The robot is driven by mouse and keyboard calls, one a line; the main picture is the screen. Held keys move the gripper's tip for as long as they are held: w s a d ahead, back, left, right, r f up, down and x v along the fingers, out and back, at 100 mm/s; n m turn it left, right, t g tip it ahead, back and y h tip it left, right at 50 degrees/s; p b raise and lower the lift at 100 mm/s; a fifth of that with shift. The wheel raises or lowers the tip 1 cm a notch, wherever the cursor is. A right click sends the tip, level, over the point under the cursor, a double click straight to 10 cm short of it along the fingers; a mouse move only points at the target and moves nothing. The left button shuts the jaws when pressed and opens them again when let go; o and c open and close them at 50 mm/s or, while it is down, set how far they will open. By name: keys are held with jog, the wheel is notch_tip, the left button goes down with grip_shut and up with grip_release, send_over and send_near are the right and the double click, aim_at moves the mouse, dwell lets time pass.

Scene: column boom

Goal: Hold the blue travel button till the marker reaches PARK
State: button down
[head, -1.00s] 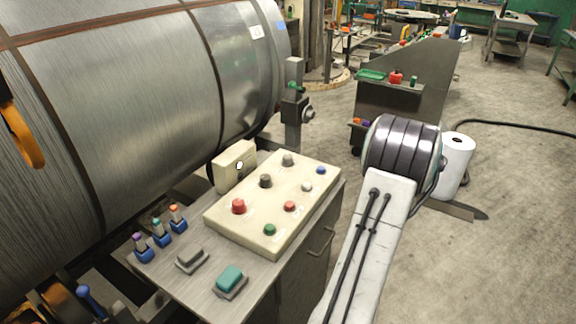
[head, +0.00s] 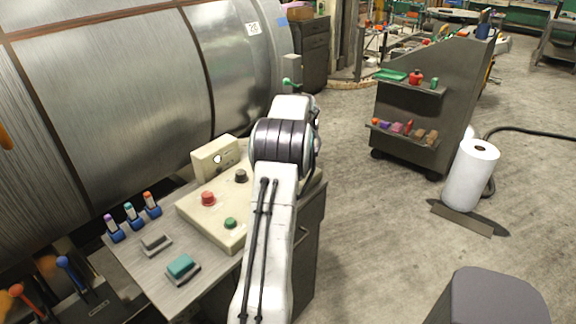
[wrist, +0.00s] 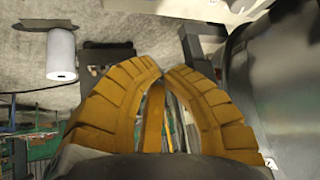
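The cream control panel (head: 213,229) sits on the metal bench, with a red button (head: 208,198), a black knob (head: 241,176) and a green button (head: 230,223) in sight. My arm covers the panel's right part in the head view, and the blue travel button is hidden there. My gripper (wrist: 162,71) shows in the wrist view as two orange fingers with their tips together and nothing seen between the tips. The head view does not show the fingers. I cannot make out a marker or the word PARK.
A large metal drum (head: 105,90) stands behind the bench. A cream box with a round dial (head: 217,159) stands behind the panel. A dark cart (head: 408,125) and white roll (head: 470,175) stand right, with open floor between.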

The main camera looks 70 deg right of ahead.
jog(key=shift+w+d+r+h, duration=0.15)
jog(key=shift+d+r+h, duration=0.1)
jog(key=shift+r, duration=0.3)
jog(key=shift+w+d+r+h, duration=0.1)
jog(key=shift+r+h, duration=0.15)
jog(key=shift+r, duration=0.25)
jog(key=shift+f, duration=0.2)
jog(key=shift+f+b, duration=3.2)
jog(key=shift+f, duration=1.05)
jog(key=shift+w+f, duration=0.1)
jog(key=shift+w+f+t+b, duration=0.3)
jog(key=shift+w+f+b, duration=0.1)
jog(key=shift+w+b, duration=0.15)
